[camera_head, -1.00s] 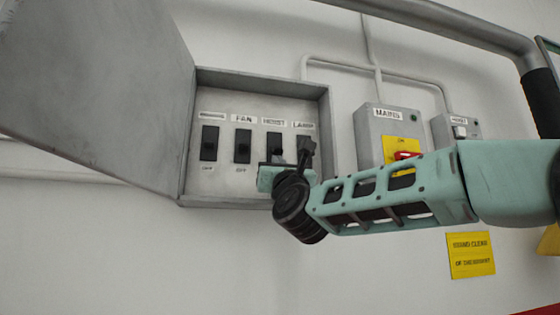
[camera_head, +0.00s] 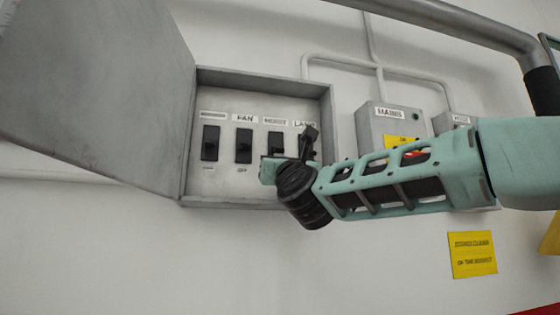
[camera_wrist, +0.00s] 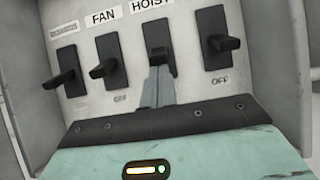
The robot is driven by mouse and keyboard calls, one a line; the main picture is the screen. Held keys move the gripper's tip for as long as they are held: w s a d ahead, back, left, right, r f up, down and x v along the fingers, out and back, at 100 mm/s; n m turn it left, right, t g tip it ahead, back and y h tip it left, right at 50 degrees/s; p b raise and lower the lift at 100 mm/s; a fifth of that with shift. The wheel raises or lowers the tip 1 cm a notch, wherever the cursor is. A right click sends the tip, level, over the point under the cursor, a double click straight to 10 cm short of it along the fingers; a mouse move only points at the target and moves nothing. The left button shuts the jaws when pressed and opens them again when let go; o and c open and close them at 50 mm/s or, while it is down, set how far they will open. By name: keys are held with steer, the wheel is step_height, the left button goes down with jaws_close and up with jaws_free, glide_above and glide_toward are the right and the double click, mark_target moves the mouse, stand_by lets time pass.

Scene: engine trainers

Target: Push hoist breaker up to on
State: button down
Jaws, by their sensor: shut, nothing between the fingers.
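The hoist breaker (camera_head: 276,139) is a black switch on a dark plate, third from the left in the open grey box. In the wrist view, the hoist breaker (camera_wrist: 159,55) shows its lever nearly end-on, so I cannot tell its exact tilt. My gripper (camera_wrist: 158,82) is shut and empty, its grey fingers pointing at the hoist plate just below the lever. The fingertips overlap the lower plate; whether they touch the lever is unclear. In the head view, my wrist hides the fingertips and the plate's lower end.
The fan breaker (camera_wrist: 110,62) and a further breaker (camera_wrist: 66,72) sit left of the hoist one; the lamp breaker (camera_wrist: 217,40) sits close on its right. The box door (camera_head: 100,90) stands open at left. A mains box (camera_head: 380,122) is on the wall at right.

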steer(key=shift+s+r+g, duration=0.1)
steer(key=shift+r+g, duration=0.15)
steer(key=shift+g, duration=0.05)
steer(key=p, duration=0.1)
steer(key=r+g+p, duration=0.1)
steer(key=p, duration=0.1)
steer(key=shift+s+d+r+h, duration=0.1)
steer(key=shift+s+r+h, duration=0.15)
steer(key=shift+s+h, duration=0.05)
steer(key=g+p, duration=0.1)
steer(key=p, duration=0.1)
steer(key=r+g+p, duration=0.1)
steer(key=g+p, duration=0.1)
steer(key=p, duration=0.1)
steer(key=shift+s+d+r+h, duration=0.1)
steer(key=shift+s+h, duration=0.25)
steer(key=shift+h, duration=0.05)
